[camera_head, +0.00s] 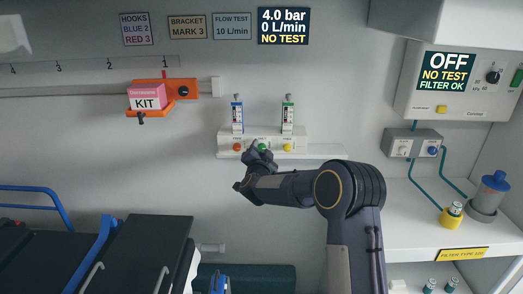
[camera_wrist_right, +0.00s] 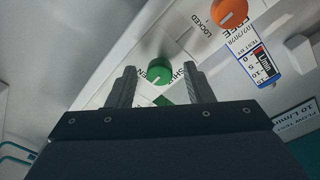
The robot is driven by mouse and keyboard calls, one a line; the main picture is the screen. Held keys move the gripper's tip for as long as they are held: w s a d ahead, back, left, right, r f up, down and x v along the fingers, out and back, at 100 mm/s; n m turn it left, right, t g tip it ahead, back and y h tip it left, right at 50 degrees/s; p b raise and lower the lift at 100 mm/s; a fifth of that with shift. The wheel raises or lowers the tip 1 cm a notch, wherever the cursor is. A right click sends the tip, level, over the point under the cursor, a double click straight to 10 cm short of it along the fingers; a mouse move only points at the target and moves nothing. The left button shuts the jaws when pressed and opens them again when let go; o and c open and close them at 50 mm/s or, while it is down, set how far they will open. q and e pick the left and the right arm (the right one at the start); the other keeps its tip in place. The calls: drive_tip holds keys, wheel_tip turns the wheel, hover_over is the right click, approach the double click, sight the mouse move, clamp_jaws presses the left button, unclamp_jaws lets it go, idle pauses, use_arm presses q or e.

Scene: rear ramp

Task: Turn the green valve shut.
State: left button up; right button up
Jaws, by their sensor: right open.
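The green valve (camera_head: 262,147) is a small round knob in the middle of the white wall panel (camera_head: 222,141), between an orange knob (camera_head: 237,147) and a yellow knob (camera_head: 287,147). My right gripper (camera_head: 257,155) is at the panel, just below and partly over the green valve. In the right wrist view, the green valve (camera_wrist_right: 160,71) shows between the two fingertips of my open right gripper (camera_wrist_right: 160,82). My left gripper is not in view.
Two flow tubes, blue-topped (camera_head: 237,115) and green-topped (camera_head: 288,115), stand above the panel. A display (camera_head: 283,26) reads 4.0 bar, 0 L/min, NO TEST. An orange bracket with a pink KIT box (camera_head: 146,98) is left. A counter with a blue-topped canister (camera_head: 494,190) is right.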

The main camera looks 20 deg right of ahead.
drive_tip(key=c, duration=1)
